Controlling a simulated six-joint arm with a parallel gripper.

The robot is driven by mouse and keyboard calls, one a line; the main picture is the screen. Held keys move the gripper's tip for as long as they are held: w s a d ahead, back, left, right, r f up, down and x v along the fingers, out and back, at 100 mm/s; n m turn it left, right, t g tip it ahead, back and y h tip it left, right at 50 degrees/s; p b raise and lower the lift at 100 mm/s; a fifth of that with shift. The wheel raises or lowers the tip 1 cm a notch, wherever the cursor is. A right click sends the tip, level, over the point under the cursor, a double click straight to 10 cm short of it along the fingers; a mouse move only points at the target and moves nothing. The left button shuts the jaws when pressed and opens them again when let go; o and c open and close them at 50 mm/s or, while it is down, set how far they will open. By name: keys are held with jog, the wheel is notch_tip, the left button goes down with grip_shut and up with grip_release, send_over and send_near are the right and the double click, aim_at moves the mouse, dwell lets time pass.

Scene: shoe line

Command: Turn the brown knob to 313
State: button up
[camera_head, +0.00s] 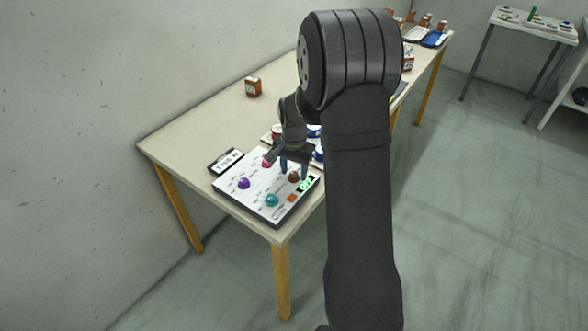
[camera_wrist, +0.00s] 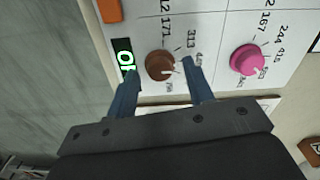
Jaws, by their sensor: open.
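The brown knob (camera_head: 293,177) sits on the white control panel (camera_head: 258,189) near the table's front corner. In the wrist view the brown knob (camera_wrist: 159,64) has a pale pointer mark on its lower right side, turned away from the printed 313 label (camera_wrist: 191,38), which lies up and to the right of the knob. My gripper (camera_head: 294,172) is over the panel, with its fingers spread. In the wrist view my gripper (camera_wrist: 160,69) has one blue finger on each side of the brown knob. I cannot tell whether they touch it.
A pink knob (camera_wrist: 248,60) is to the right of the brown one in the wrist view. Purple (camera_head: 243,183) and teal (camera_head: 271,200) knobs share the panel. A lit green display (camera_wrist: 124,57) is beside the left finger. A small brown box (camera_head: 253,87) stands farther back.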

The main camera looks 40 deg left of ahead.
jog(key=c, duration=1)
jog(key=n, duration=0.3)
jog(key=shift+n, duration=0.4)
jog(key=shift+r+n, duration=0.1)
jog(key=shift+n, duration=1.8)
jog(key=o, duration=1)
